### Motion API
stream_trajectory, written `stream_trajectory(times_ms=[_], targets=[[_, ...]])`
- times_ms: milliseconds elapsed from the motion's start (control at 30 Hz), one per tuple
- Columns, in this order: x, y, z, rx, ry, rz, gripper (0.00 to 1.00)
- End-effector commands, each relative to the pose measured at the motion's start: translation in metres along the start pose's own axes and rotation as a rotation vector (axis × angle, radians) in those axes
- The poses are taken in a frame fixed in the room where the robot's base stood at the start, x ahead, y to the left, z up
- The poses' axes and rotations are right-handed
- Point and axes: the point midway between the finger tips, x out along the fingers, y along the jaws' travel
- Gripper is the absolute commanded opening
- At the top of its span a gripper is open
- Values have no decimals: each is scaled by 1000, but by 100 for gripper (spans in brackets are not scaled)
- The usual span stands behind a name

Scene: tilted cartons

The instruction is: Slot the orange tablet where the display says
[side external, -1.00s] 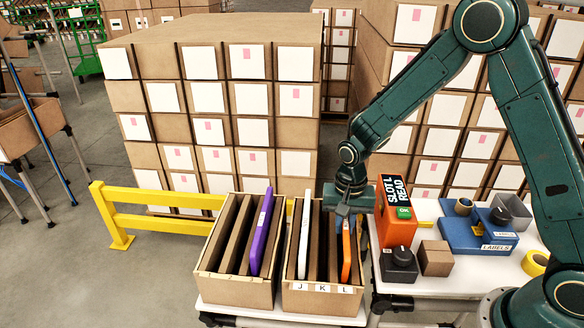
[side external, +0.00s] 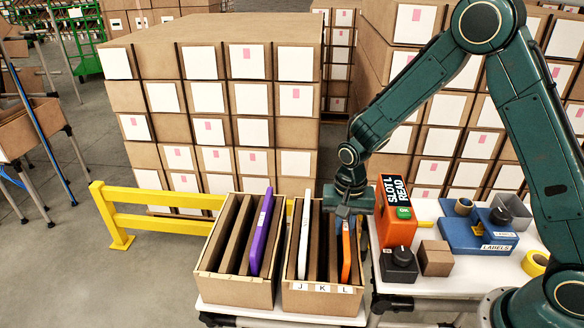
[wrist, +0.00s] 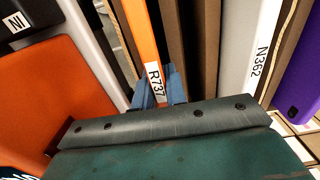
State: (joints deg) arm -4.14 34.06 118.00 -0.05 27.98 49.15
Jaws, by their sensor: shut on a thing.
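The orange tablet (side external: 346,256) stands on edge in the right carton (side external: 322,302), at its rightmost slot, above the letter L. Its upper end carries the label R737 in the wrist view (wrist: 148,45). My gripper (side external: 343,212) is shut on its top edge, and the fingers also show in the wrist view (wrist: 158,92). The display (side external: 394,205) on the orange box reads SLOT L, READ, with a green OK. The tablet's lower part is inside the carton, so I cannot tell whether it touches the bottom.
A white tablet (side external: 304,240) labelled N362 leans in slot J. A purple tablet (side external: 262,232) leans in the left carton (side external: 235,290). The orange box, a black knob unit (side external: 399,266) and a brown box (side external: 435,258) stand close on the right.

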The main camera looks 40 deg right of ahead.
Motion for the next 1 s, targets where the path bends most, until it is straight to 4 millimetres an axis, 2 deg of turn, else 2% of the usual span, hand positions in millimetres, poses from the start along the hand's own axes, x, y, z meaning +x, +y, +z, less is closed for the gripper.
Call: stream_trajectory(times_ms=[900,933,1000], targets=[[4,0,0,0,1,-1,0],[4,0,0,0,1,-1,19],[4,0,0,0,1,-1,33]])
